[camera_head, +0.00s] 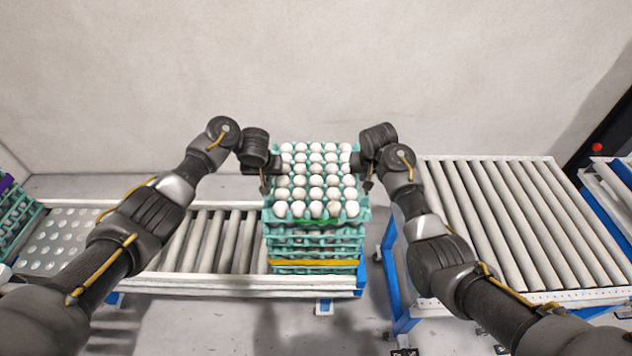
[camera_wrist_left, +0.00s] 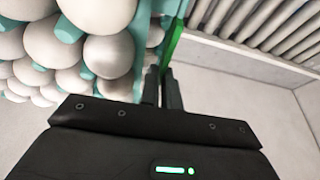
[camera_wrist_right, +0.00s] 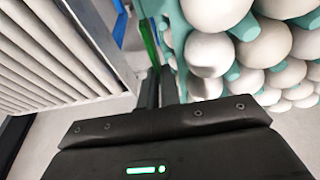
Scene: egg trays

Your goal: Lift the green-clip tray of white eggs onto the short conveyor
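The green-clip tray (camera_head: 266,213), teal and full of white eggs, is at the top of a stack of teal trays; a green clip (camera_head: 316,222) shows on its front. I cannot tell whether it rests on the tray below. My left gripper (camera_head: 264,186) is at its left side and my right gripper (camera_head: 368,186) at its right side. In the left wrist view, the left fingers (camera_wrist_left: 161,88) are close together on the tray's edge. In the right wrist view, the right fingers (camera_wrist_right: 160,87) are likewise close together on the opposite edge. The pinched rim is mostly hidden.
The stack, with a yellow-clip tray (camera_head: 315,264) low down, stands at the right end of a roller conveyor (camera_head: 206,240). Across a floor gap, a conveyor with blue legs (camera_head: 520,220) on the right is empty. Another tray stack (camera_head: 14,220) is at far left.

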